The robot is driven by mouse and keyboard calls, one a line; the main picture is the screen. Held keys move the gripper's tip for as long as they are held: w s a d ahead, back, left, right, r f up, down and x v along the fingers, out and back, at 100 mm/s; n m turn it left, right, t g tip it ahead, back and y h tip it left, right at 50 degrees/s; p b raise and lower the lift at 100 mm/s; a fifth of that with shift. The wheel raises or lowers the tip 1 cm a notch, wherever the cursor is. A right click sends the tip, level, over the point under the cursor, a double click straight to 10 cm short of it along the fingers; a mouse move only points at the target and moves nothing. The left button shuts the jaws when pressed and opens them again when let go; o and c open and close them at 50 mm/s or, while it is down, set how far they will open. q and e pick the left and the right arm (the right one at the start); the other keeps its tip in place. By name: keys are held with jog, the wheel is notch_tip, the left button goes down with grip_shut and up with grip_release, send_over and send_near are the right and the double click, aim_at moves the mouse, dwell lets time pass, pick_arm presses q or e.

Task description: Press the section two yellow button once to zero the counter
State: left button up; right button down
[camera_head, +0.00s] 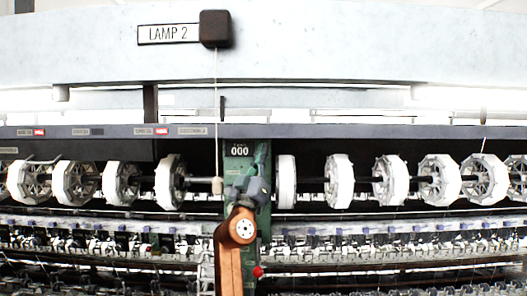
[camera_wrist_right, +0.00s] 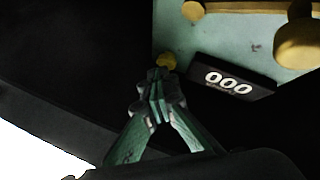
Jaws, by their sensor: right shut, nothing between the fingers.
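The counter (camera_head: 240,151) reads 000 on a green panel (camera_head: 262,222) in the middle of the head view. It also shows as a black block with white 000 in the right wrist view (camera_wrist_right: 228,83). A small yellow button (camera_wrist_right: 167,61) sits on the pale green panel face (camera_wrist_right: 240,42), left of the counter. My right gripper (camera_wrist_right: 160,73) is shut and empty, with its tips at the button's lower edge. I cannot tell if they touch it. In the head view my right gripper (camera_head: 254,172) covers the panel below the counter and hides the button. My left gripper is not in view.
White reels (camera_head: 341,181) line both sides of the panel. A LAMP 2 label (camera_head: 168,33) and dark box (camera_head: 215,29) with a hanging cord (camera_head: 216,110) are above. A red knob (camera_head: 258,271) is low on the panel. A larger yellow knob (camera_wrist_right: 300,42) lies right of the counter.

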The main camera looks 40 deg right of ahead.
jog(key=shift+a, duration=0.1)
jog(key=shift+s+a, duration=0.5)
jog(key=shift+s, duration=0.2)
jog(key=shift+f, duration=0.1)
jog(key=s+a+p, duration=0.1)
jog(key=s+a, duration=0.2)
jog(key=shift+s+a, duration=0.1)
jog(key=shift+s, duration=0.3)
dwell(0.8)
